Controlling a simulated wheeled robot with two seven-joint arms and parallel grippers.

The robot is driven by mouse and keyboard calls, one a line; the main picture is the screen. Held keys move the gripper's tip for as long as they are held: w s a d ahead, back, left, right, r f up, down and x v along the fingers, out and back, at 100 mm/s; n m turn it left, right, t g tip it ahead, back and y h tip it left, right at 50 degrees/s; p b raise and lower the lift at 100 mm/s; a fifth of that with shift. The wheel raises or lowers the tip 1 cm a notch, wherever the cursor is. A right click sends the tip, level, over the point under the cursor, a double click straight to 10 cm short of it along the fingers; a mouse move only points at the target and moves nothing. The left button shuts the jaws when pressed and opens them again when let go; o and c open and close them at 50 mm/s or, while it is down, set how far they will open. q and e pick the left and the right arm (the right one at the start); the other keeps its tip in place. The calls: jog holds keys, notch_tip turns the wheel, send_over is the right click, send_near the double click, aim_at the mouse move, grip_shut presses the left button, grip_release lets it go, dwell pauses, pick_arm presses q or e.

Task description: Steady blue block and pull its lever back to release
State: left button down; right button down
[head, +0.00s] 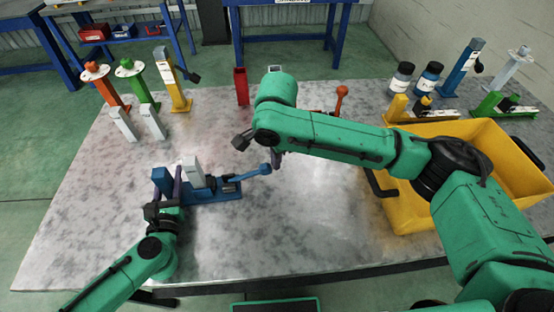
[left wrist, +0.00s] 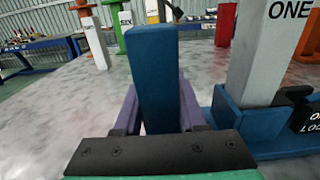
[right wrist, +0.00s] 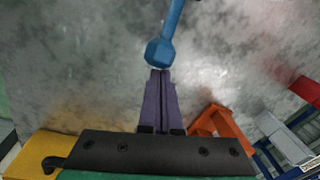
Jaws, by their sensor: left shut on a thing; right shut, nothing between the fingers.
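The blue block (head: 215,193) lies on the table at the left centre, with an upright blue post at its left end; the post (left wrist: 155,70) fills the middle of the left wrist view. A white piece marked ONE (left wrist: 268,50) stands in the block. Its blue lever (head: 255,170) points right and ends in a knob (right wrist: 160,52). My left gripper (head: 171,190) is shut on the post, a purple finger on each side. My right gripper (right wrist: 160,78) is shut and empty, its fingertips right at the knob; I cannot tell whether they touch.
A yellow bin (head: 405,212) stands on the right of the table. An orange lever piece (head: 330,108) lies behind my right arm. Coloured posts (head: 133,80) stand at the back left, with bottles (head: 428,78) and more fixtures at the back right. The front middle of the table is clear.

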jog(key=shift+a+r, duration=0.3)
jog(key=shift+r, duration=0.35)
